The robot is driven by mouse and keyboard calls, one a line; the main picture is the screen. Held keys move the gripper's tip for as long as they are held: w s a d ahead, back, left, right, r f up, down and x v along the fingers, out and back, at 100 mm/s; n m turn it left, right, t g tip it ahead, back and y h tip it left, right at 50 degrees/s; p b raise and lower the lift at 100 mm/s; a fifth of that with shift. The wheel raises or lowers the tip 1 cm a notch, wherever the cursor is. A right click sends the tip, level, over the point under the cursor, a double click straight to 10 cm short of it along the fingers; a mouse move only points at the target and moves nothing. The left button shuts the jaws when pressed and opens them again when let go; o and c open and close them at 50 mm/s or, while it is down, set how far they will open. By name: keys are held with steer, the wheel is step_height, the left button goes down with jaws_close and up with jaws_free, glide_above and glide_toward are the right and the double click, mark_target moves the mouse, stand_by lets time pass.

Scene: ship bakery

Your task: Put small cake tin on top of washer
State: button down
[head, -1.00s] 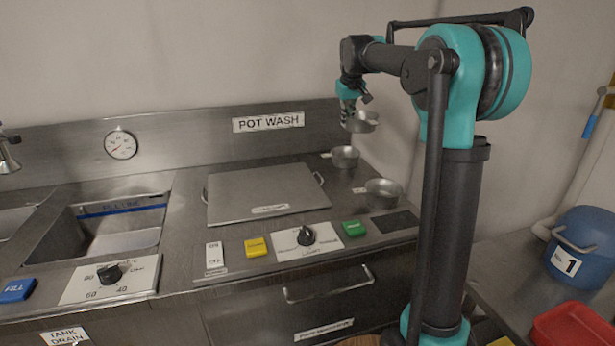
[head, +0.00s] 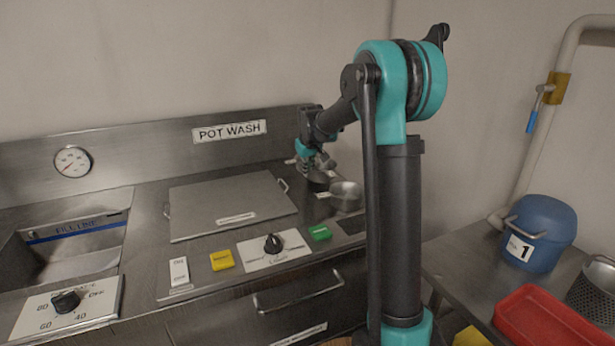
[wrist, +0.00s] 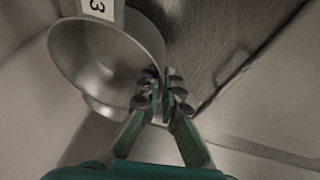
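My gripper (head: 312,166) is low over the back right of the steel pot-wash counter. In the wrist view its fingers (wrist: 161,92) are closed at the rim of a small grey metal tin (wrist: 105,55), which appears pinched by its wall. A second rim shows just under this tin; I cannot tell whether they touch. In the head view the fingers partly hide the held tin (head: 318,174). Another round tin (head: 346,196) stands on the counter just right of it. The washer (head: 150,262) is the steel unit marked POT WASH, with a flat lid plate (head: 232,204).
A sink basin (head: 75,245) opens at the left. Knobs and coloured buttons line the front edge. The lid plate is bare. A blue lidded pot (head: 540,234) and a red tray (head: 548,318) are on the right-hand bench. A wall backs the counter.

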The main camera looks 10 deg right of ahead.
step_height(320, 180, down, 2)
steer(key=shift+f, duration=0.15)
steer(key=c, duration=1.7)
jaws_free()
steer(key=v, duration=1.2)
